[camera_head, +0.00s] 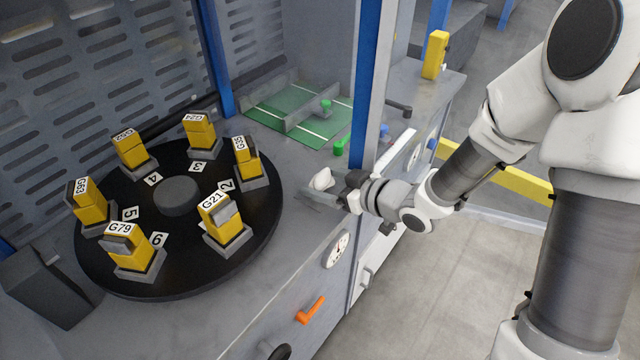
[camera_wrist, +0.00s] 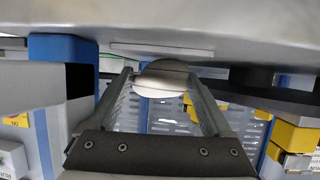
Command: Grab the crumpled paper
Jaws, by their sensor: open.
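The crumpled paper (camera_head: 322,179) is a small whitish lump near the right edge of the grey work surface, just right of the turntable. My gripper (camera_head: 322,196) reaches in from the right, low over that edge, with its fingers right beside the paper. In the wrist view, the paper (camera_wrist: 161,86) appears as a pale rounded shape between the far ends of the two fingers. My gripper is open, with a finger on each side of it in that view. I cannot tell whether either finger touches the paper.
A black turntable (camera_head: 180,270) with several numbered yellow blocks stands at left. A blue post (camera_head: 366,80) rises close behind my gripper. A green board (camera_head: 290,105) with grey dividers lies behind. An orange handle (camera_head: 311,309) sticks out from the front panel.

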